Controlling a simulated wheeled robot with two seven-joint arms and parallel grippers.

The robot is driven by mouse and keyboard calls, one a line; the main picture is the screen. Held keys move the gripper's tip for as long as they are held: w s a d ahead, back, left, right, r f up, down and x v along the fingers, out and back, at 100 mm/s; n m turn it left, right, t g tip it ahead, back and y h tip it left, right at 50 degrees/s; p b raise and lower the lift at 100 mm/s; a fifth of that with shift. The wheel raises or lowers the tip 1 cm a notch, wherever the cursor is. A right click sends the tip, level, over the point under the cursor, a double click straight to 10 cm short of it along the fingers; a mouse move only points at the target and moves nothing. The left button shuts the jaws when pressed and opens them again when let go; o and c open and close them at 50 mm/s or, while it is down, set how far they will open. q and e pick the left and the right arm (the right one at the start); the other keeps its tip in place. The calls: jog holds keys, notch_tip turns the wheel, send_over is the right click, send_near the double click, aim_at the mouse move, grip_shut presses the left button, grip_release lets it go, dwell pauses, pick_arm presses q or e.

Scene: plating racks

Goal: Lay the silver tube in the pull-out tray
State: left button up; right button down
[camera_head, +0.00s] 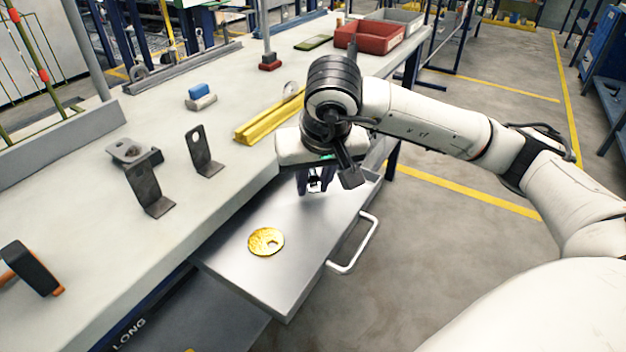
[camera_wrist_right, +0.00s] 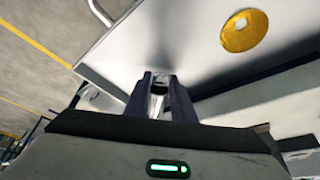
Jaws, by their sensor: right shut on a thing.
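My right gripper (camera_head: 315,188) is over the far end of the grey metal pull-out tray (camera_head: 285,285), pointing down. It is shut on the silver tube (camera_wrist_right: 157,89), a small shiny part of which shows between the fingers in the right wrist view. The fingers hide most of the tube, and I cannot tell whether it touches the tray. The tray is pulled out from under the bench top and also shows in the right wrist view (camera_wrist_right: 150,40). My left gripper is out of view.
A gold disc with a hole (camera_head: 266,242) lies in the tray's near half. The tray's handle (camera_head: 352,245) is on its right.

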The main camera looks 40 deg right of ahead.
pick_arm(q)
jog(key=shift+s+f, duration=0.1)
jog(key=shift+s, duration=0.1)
pick_arm(e)
jog(key=shift+f, duration=0.1)
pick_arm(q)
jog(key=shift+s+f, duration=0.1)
pick_arm(e)
jog(key=c, duration=1.4)
grip_release()
jog(key=shift+c, duration=0.2)
